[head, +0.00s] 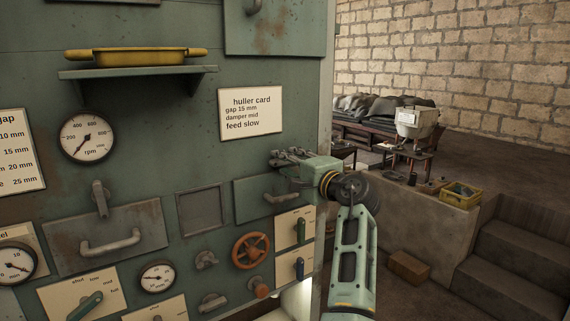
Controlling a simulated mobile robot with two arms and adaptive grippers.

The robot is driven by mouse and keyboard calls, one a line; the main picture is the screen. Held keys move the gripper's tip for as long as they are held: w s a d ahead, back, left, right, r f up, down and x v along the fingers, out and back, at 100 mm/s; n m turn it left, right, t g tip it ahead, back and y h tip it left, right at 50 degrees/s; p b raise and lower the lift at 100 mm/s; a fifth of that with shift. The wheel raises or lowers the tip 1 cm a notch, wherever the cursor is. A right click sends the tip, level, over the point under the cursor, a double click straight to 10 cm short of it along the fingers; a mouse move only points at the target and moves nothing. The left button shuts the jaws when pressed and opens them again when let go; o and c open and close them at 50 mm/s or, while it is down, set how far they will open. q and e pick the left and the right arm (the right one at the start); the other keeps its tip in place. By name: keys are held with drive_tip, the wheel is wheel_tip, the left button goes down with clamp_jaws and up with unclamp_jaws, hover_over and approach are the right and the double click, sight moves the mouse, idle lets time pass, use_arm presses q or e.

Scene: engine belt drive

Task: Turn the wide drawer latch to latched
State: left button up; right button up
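The wide drawer (140,223) is a grey, rust-stained front at the lower left of the green machine panel, with a bar handle (110,243). Its latch (100,198) is a small grey lever at the drawer's top edge, standing roughly upright in the picture. My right gripper is not in view.
A smaller drawer (258,201) has its own handle. A shelf (140,73) with a yellow tray (128,57) juts out above the latch. The panel between latch and gripper has a shallow square plate (201,208).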

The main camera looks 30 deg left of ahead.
use_arm(q)
drive_tip(key=shift+d+r, duration=0.1)
drive_tip(key=shift+d, duration=0.05)
drive_tip(key=shift+c, duration=0.4)
drive_tip(key=shift+s, duration=0.1)
drive_tip(key=c, duration=0.4)
clamp_jaws()
drive_tip(key=shift+f+n+b, duration=0.25)
drive_tip(key=shift+n+b, duration=0.35)
drive_tip(key=shift+b, duration=0.45)
drive_tip(key=n+b, duration=0.4)
drive_tip(key=b, duration=0.1)
drive_tip(key=shift+n+b, duration=0.7)
drive_tip(key=shift+n, duration=0.2)
drive_tip(key=n+b, duration=0.3)
drive_tip(key=n, duration=0.2)
drive_tip(key=shift+b, duration=0.3)
drive_tip(key=n+b, duration=0.1)
drive_tip(key=n, duration=0.2)
drive_tip(key=shift+n, duration=0.4)
drive_tip(key=shift+r+n+b, duration=0.15)
drive_tip(key=shift+n+b, duration=0.45)
drive_tip(key=shift+n, duration=0.4)
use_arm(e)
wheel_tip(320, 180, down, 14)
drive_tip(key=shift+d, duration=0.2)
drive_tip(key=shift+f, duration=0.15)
